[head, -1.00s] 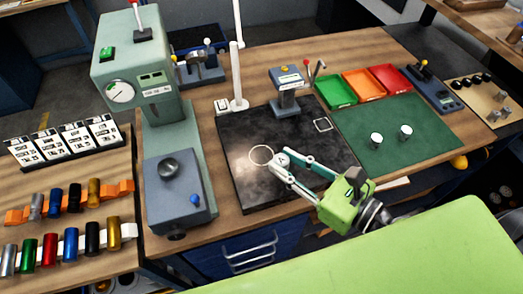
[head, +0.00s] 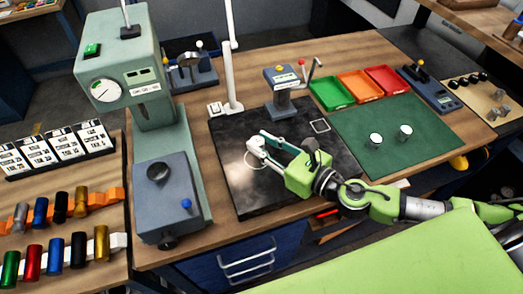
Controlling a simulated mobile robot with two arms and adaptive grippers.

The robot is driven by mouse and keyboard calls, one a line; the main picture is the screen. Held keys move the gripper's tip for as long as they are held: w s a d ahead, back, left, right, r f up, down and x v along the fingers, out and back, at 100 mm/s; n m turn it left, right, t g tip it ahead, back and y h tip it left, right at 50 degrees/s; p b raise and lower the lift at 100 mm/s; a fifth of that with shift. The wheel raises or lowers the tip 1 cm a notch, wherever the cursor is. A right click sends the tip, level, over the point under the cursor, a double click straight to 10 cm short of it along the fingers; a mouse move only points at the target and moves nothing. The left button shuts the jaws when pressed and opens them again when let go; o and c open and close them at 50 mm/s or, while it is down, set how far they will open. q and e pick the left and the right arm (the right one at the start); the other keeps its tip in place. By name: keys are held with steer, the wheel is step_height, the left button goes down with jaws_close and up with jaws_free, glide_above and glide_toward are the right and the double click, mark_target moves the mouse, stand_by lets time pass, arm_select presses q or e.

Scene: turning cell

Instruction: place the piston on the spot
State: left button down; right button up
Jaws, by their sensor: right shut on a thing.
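My right gripper (head: 260,146) reaches in from the right over the black plate (head: 232,190). It is shut on a small pale piece, the piston (head: 256,143), which is mostly hidden by the fingers. The fingertips are at the spot, a white ring (head: 246,162) on the plate, and hide part of it. I cannot tell whether the piston touches the plate. A white square outline (head: 320,126) is also marked on the plate, to the right of the gripper. My left gripper is not in view.
Two pale cylinders (head: 376,139) (head: 404,132) stand on the green mat (head: 440,150). Green (head: 331,92), orange (head: 363,86) and red (head: 388,79) trays lie behind it. A grey-green press (head: 165,190) stands left of the plate; a white post (head: 230,60) and small blue device (head: 283,88) stand behind.

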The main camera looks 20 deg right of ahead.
steer(key=shift+w+f, duration=0.5)
steer(key=shift+f, duration=0.05)
steer(key=shift+f+b, duration=0.3)
steer(key=shift+f, duration=1.3)
steer(key=shift+f, duration=0.25)
steer(key=o, duration=1.2)
steer(key=shift+c, duration=0.2)
steer(key=shift+r, duration=0.1)
